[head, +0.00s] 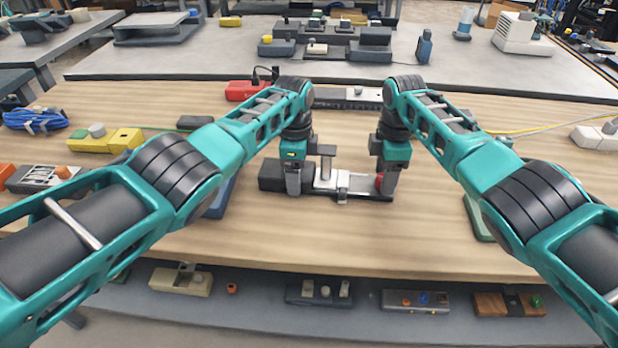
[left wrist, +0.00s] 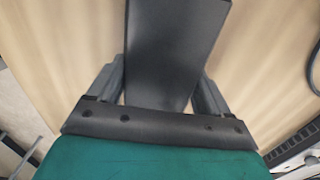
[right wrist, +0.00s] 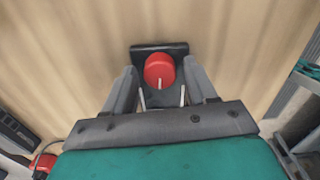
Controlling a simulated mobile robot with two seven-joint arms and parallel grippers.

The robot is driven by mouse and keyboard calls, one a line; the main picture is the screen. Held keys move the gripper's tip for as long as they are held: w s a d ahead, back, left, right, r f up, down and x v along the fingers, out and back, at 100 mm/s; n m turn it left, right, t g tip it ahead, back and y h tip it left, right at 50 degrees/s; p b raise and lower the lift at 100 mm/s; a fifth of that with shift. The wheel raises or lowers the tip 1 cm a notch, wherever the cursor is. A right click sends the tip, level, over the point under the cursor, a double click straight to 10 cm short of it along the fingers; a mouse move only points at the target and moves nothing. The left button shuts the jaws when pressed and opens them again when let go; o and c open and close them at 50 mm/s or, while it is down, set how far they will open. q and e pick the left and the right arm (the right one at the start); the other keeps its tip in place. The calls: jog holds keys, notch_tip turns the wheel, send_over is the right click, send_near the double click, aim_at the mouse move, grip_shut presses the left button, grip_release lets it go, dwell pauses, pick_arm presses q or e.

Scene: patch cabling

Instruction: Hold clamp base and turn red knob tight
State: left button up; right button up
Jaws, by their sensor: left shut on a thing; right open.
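The clamp lies across the middle of the wooden table in the head view, with a dark block base (head: 268,176) at its left and a silver middle part (head: 340,182). Its red knob (head: 379,181) is at the right end. My left gripper (head: 293,188) points down and is shut on the dark base, which also shows between its fingers in the left wrist view (left wrist: 170,50). My right gripper (head: 388,192) is at the knob end. In the right wrist view the knob (right wrist: 160,70) sits between the open fingers (right wrist: 165,78), with a pale line on it pointing toward the gripper.
A grey switch-like box (head: 345,98) and a red box (head: 246,91) stand behind the clamp. A yellow block (head: 125,140) and a blue cable coil (head: 35,120) are at the left. A white block (head: 590,137) is at the right. The table in front of the clamp is clear.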

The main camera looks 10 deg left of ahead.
jog(key=n, duration=1)
jog(key=shift+c, duration=0.3)
